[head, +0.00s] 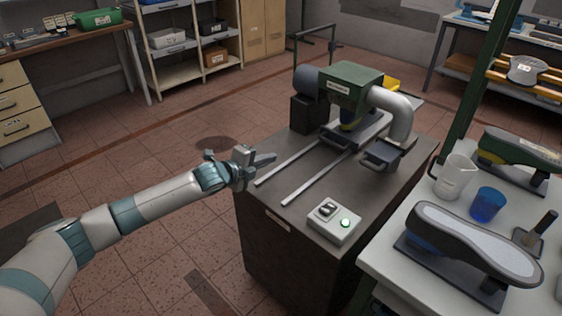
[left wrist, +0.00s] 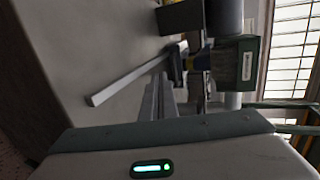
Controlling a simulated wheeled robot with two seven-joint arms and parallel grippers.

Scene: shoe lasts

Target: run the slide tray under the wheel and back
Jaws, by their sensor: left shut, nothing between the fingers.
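The green-housed machine (head: 352,84) stands on the dark cabinet top; its housing also shows in the left wrist view (left wrist: 250,62). The wheel under the housing is mostly hidden. The grey slide tray (head: 368,130) sits at the far end of two pale rails (head: 318,178), beneath the housing; a yellow and blue item shows above it. My left gripper (head: 274,158) is shut and empty, at the cabinet's left edge near the near end of the left rail, apart from the tray. Its closed fingers (left wrist: 158,98) point toward the machine in the left wrist view. My right gripper is out of view.
A dark box with a handle (head: 381,155) sits below the grey duct (head: 397,112). The white table at right holds a shoe form (head: 470,243), a jug (head: 454,177) and a blue cup (head: 487,204).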

